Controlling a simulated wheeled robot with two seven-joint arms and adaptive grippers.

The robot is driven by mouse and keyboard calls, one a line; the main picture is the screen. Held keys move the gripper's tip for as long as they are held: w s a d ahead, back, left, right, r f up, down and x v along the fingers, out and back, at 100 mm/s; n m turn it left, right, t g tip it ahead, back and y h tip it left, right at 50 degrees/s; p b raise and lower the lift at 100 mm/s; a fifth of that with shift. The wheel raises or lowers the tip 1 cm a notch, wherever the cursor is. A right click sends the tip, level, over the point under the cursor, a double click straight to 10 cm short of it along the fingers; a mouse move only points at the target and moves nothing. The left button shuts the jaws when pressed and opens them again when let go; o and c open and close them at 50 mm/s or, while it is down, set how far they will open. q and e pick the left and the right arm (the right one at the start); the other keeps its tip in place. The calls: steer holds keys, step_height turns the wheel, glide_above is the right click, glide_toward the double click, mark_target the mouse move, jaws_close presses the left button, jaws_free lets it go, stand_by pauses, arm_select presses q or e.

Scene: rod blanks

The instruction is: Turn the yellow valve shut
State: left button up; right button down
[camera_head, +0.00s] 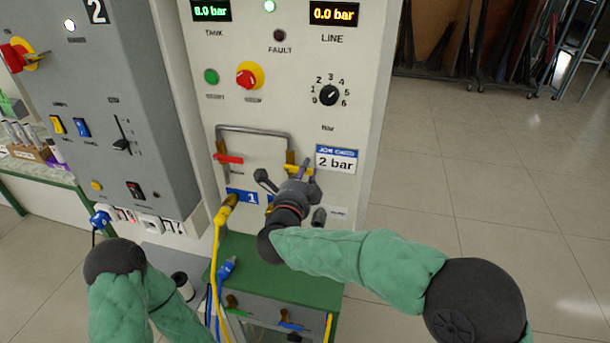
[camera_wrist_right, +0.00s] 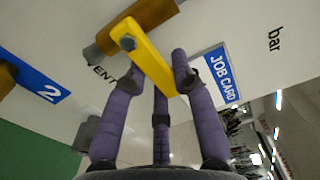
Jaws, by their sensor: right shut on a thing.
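The yellow valve (camera_head: 290,169) is on the lower front of the light panel, left of the blue-and-white job card. In the right wrist view its yellow lever (camera_wrist_right: 150,60) pivots on a brass pipe (camera_wrist_right: 143,22) and lies at a steep angle across it. My right gripper (camera_head: 304,172) is at the valve and hides part of it in the head view. In the wrist view its purple fingers (camera_wrist_right: 159,76) are shut on the lever's free end, one on each side. My left arm shows at the bottom left; its gripper is out of view.
A red-handled valve (camera_head: 229,159) sits to the left under a grey pipe. The job card (camera_head: 336,159) reads 2 bar. The line display (camera_head: 334,13) reads 0.0 bar. The floor at right is clear.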

stand_by(0.3)
steer(key=c, duration=1)
jaws_free()
steer(key=shift+d, duration=0.1)
steer(key=v, duration=1.2)
